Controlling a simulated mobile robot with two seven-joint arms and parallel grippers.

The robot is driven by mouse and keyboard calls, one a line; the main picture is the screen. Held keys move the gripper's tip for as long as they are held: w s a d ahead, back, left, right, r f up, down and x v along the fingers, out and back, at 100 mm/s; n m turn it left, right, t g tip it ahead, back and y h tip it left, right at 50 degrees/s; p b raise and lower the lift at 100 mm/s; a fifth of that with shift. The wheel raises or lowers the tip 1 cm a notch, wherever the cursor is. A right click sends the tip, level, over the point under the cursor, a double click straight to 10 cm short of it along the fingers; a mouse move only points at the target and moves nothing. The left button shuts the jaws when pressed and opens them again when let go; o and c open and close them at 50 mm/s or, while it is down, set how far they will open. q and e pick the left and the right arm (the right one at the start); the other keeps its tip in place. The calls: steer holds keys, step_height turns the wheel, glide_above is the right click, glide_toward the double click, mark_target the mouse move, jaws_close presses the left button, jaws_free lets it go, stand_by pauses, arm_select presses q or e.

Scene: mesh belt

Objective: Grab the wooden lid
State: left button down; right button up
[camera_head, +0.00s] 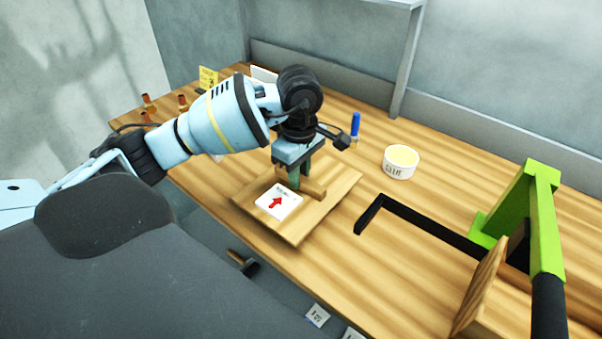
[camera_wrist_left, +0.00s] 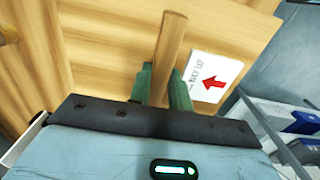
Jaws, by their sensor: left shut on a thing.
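The wooden lid (camera_head: 328,204) is a flat square board with a raised wooden bar handle (camera_head: 313,188) and a white label (camera_head: 279,202) with a red arrow. In the head view it is at the middle of the workbench. My left gripper (camera_head: 297,182) points down over the lid, with its green fingers at the bar. In the left wrist view the fingers of my left gripper (camera_wrist_left: 165,85) stand on both sides of the bar handle (camera_wrist_left: 168,50), shut on it. I cannot tell whether the lid is lifted off the bench. My right gripper is not in view.
A white glue tub (camera_head: 400,163) and a blue-topped item (camera_head: 355,125) stand behind the lid. At right are a black bracket (camera_head: 420,221), a green frame (camera_head: 543,220) and an upright wooden board (camera_head: 480,290). The bench (camera_head: 365,285) is clear in front of the bracket.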

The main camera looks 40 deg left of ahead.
arm_select(q)
steer(key=s+d, duration=0.3)
steer(key=s, duration=0.3)
steer(key=s+d+r, duration=0.1)
steer(key=s+d, duration=0.2)
steer(key=s, duration=0.4)
steer(key=shift+d+r, duration=0.25)
steer(key=shift+d, duration=0.05)
steer(key=shift+s, duration=0.1)
